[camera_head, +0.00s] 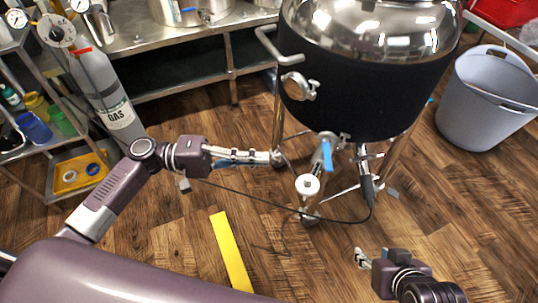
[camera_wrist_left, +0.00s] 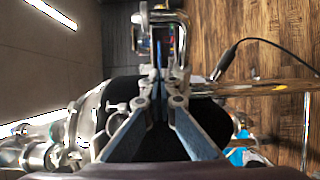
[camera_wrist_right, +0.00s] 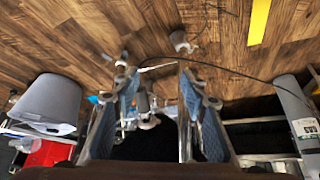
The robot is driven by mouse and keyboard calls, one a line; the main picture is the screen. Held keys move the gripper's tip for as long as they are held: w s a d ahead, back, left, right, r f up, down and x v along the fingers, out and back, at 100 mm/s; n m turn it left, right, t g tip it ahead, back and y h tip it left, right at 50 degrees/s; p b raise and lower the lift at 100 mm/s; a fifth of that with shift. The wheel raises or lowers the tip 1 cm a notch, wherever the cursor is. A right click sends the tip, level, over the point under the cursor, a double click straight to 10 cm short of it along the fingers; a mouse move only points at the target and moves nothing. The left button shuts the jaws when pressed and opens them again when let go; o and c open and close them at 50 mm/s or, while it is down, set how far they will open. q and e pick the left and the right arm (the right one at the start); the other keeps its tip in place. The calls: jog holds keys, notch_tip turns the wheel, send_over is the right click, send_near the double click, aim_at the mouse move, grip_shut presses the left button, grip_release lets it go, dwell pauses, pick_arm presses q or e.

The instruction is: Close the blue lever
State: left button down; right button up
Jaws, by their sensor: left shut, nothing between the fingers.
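The blue lever (camera_head: 327,155) sits on a metal valve under the front of the black-jacketed kettle (camera_head: 350,95). In the head view it hangs downward, slightly tilted. My left gripper (camera_head: 277,157) is shut and empty, pointing right, to the left of the lever with a visible gap in the picture. In the left wrist view its fingers (camera_wrist_left: 160,82) meet near the middle; I cannot clearly pick out the lever there. My right gripper (camera_head: 360,258) is low on the right, apart from the lever. The right wrist view shows its fingers (camera_wrist_right: 157,85) spread and empty.
A grey bucket (camera_head: 484,105) stands right of the kettle. Kettle legs, a white round fitting (camera_head: 308,185) and a black cable (camera_head: 345,220) are close below the valve. A gas cylinder (camera_head: 108,95) and shelves stand left. A yellow strip (camera_head: 230,250) lies on open wooden floor.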

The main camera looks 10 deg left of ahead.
aim_at(327, 154)
pick_arm(q)
jog(key=w+d, duration=0.2)
jog(key=d, duration=0.9)
jog(key=shift+w+d, duration=0.15)
jog(key=shift+d, duration=0.2)
pick_arm(e)
jog(key=shift+w+a+r+t, duration=0.25)
jog(key=shift+w+t, duration=0.05)
jog(key=shift+w, duration=0.25)
jog(key=shift+w+a+r+t, duration=0.2)
jog(key=shift+w+r+t, duration=0.1)
jog(key=shift+w, duration=0.25)
